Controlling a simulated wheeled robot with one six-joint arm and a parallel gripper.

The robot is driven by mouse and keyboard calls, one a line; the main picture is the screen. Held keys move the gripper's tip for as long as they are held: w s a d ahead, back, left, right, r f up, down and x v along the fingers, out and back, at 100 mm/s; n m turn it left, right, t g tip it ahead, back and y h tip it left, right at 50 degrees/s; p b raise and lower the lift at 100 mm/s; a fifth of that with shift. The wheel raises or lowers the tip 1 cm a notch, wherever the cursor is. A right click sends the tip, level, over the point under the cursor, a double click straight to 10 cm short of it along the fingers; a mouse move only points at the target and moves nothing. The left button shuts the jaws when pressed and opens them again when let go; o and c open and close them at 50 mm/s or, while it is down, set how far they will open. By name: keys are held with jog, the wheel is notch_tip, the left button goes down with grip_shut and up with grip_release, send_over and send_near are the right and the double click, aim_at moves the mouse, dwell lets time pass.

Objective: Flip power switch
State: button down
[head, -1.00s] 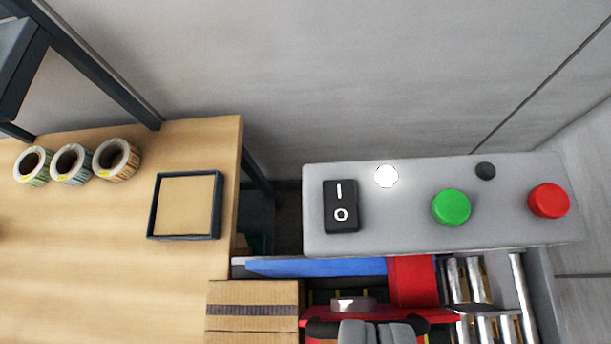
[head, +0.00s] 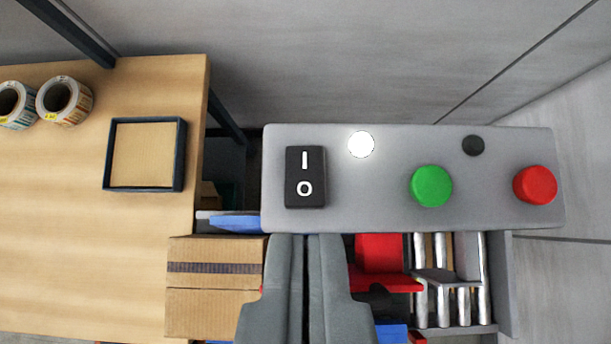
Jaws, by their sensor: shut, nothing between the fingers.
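The power switch (head: 305,177) is a black rocker marked I at the top and O at the bottom. It sits at the left end of the grey control panel (head: 390,205). A round light (head: 361,144) to its right glows white. My gripper (head: 306,238) is shut and empty. Its grey fingers point up the picture, with their tips just below the switch and the panel's lower edge in view. I cannot tell the depth gap between the tips and the panel.
The panel also holds a green button (head: 431,186), a red button (head: 535,184) and a small dark knob (head: 473,145). Metal rollers (head: 440,250) lie below it. A cardboard box (head: 212,268) is at lower left. A wooden table (head: 60,230) bears label rolls (head: 65,100) and a dark-rimmed tray (head: 110,160).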

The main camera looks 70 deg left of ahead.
send_near(306, 154)
jog(key=shift+w+a+f, duration=0.1)
jog(key=shift+w+a, duration=0.05)
jog(key=shift+a, duration=0.45)
jog(key=shift+w+a, duration=0.15)
jog(key=shift+a, duration=0.4)
notch_tip(306, 154, down, 3)
jog(key=shift+d, duration=0.15)
jog(key=shift+f, duration=0.6)
jog(key=shift+d+f, duration=0.2)
jog(key=shift+f, duration=0.15)
jog(key=shift+a+r, duration=0.15)
jog(key=shift+a, duration=0.1)
jog(key=shift+w+a+r, duration=0.2)
jog(key=shift+a+r, duration=0.1)
jog(key=shift+a, duration=0.2)
